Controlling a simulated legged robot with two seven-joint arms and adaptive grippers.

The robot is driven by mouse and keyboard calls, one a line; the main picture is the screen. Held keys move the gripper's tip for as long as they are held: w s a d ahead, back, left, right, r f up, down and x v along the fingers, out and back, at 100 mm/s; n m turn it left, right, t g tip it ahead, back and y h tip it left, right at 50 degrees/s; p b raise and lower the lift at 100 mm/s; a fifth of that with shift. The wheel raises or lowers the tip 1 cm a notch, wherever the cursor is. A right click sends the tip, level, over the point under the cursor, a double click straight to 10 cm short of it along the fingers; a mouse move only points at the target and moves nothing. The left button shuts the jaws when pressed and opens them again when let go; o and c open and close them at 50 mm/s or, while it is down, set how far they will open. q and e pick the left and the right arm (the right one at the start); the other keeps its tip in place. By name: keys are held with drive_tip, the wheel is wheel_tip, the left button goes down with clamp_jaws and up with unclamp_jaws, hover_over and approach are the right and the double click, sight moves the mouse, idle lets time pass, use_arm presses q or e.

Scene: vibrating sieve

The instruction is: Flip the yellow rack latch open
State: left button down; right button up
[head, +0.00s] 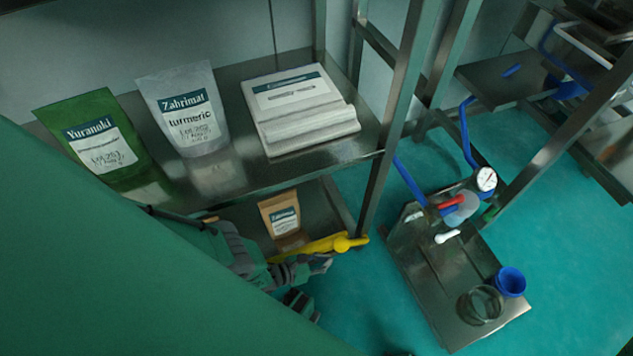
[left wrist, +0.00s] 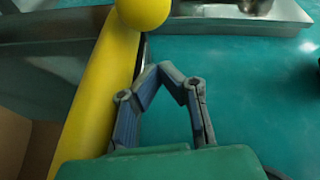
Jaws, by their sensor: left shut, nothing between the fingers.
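The yellow rack latch (head: 318,248) is a bar with a round knob at the front edge of the rack's lower shelf, near the corner post. In the left wrist view the yellow bar (left wrist: 98,85) runs up the left side to its round knob (left wrist: 143,10) at the top. My left gripper (head: 324,263) is just below the bar in the head view. In the left wrist view my left gripper (left wrist: 167,68) is shut and empty, with its tips right of the bar and below the knob. Whether it touches the latch is unclear. My right gripper is not in view.
The metal rack (head: 350,160) holds a green pouch (head: 100,145), a white pouch (head: 188,110) and a white pack (head: 298,105). A brown pouch (head: 283,218) stands on the lower shelf. A metal platform (head: 425,265) with a blue cup (head: 511,281) stands at right.

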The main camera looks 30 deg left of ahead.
sight(354, 243)
use_arm(q)
drive_tip(key=w+d+r+b, duration=0.1)
drive_tip(key=w+d+r, duration=0.1)
drive_tip(key=w, duration=0.3)
drive_tip(key=shift+d, duration=0.3)
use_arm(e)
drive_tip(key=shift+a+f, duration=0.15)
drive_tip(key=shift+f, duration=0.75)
use_arm(q)
drive_tip(key=shift+d, duration=0.2)
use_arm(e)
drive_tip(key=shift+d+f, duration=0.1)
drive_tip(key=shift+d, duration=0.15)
use_arm(q)
drive_tip(key=shift+a, duration=0.15)
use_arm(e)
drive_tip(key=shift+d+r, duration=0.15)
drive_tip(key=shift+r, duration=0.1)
